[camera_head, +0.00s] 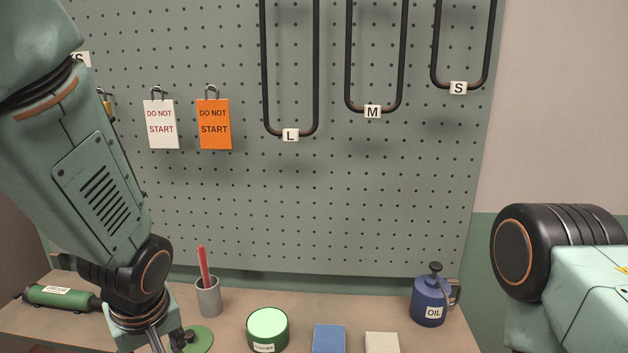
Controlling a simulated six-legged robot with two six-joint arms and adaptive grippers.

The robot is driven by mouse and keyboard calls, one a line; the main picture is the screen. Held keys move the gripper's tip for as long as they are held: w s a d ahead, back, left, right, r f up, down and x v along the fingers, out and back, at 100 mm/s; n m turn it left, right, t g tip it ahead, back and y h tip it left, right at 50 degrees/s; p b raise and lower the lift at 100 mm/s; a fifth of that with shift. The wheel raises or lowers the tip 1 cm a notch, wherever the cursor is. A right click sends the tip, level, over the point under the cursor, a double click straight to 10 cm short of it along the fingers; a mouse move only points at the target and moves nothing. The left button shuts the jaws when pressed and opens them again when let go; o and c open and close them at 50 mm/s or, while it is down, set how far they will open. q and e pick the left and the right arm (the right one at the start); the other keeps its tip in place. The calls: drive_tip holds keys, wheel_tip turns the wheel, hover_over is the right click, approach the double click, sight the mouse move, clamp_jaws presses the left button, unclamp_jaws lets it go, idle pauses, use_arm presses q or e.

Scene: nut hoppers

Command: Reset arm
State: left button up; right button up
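My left arm comes in from the upper left and reaches down in front of the pegboard to the bench. Its wrist is at the bottom left. Only what may be the top of my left gripper (152,339) shows there. Its fingertips are cut off by the bottom edge, so I cannot see whether it is open or holds anything. My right arm shows at the right edge as a black-ringed joint and a pale green link. My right gripper is outside the view.
The pegboard (350,210) carries black loops marked L, M and S, and white (161,125) and orange (214,124) tags. On the bench stand a grey cup (208,298), green tin (267,328), blue block (328,339), pale block (381,343) and blue oil can (428,303). A green cylinder (58,296) lies left.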

use_arm(q)
drive_tip(key=w+d+f+m+t+h+b, duration=0.1)
drive_tip(key=w+d+f+m+t+b, duration=0.15)
drive_tip(key=w+f+m, duration=0.2)
drive_tip(key=s+f+m+h+b, duration=0.1)
drive_tip(key=s+f+m+b, duration=0.4)
drive_tip(key=f, duration=0.8)
drive_tip(key=s+a+f+n+g+b, duration=0.1)
drive_tip(key=s+f+g+b, duration=0.4)
drive_tip(key=s+f, duration=1.6)
drive_tip(key=shift+s+a+f+b, duration=0.2)
drive_tip(key=shift+s+a+b, duration=0.2)
drive_tip(key=shift+s, duration=0.75)
drive_tip(key=shift+n+g, duration=0.25)
